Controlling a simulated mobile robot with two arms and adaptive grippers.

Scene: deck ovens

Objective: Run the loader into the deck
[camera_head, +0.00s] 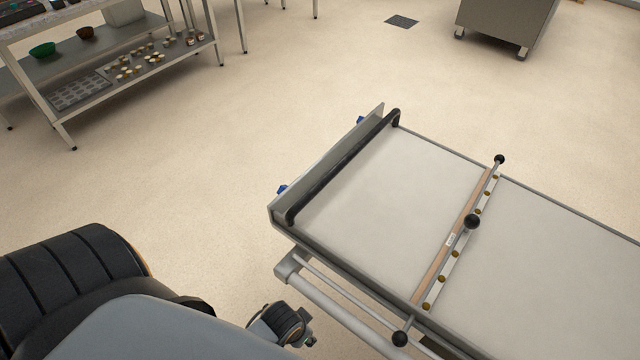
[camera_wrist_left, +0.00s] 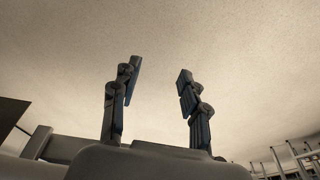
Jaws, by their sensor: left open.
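The loader (camera_head: 360,195) is a long flat pale belt on a grey frame in the head view, running from the middle to the right edge. A black handle bar (camera_head: 345,168) spans its near-left end. A crossbar (camera_head: 458,240) with black knobs lies across the belt. No oven deck shows. In the left wrist view my left gripper (camera_wrist_left: 158,95) has its two fingers apart with nothing between them, pointing up at a pale surface. My right gripper is in neither view.
A steel shelf table (camera_head: 135,70) with bowls and small items stands at the upper left. A grey wheeled cabinet (camera_head: 505,22) stands at the upper right. A dark floor drain (camera_head: 401,21) lies beyond. The floor (camera_head: 230,140) left of the loader is clear.

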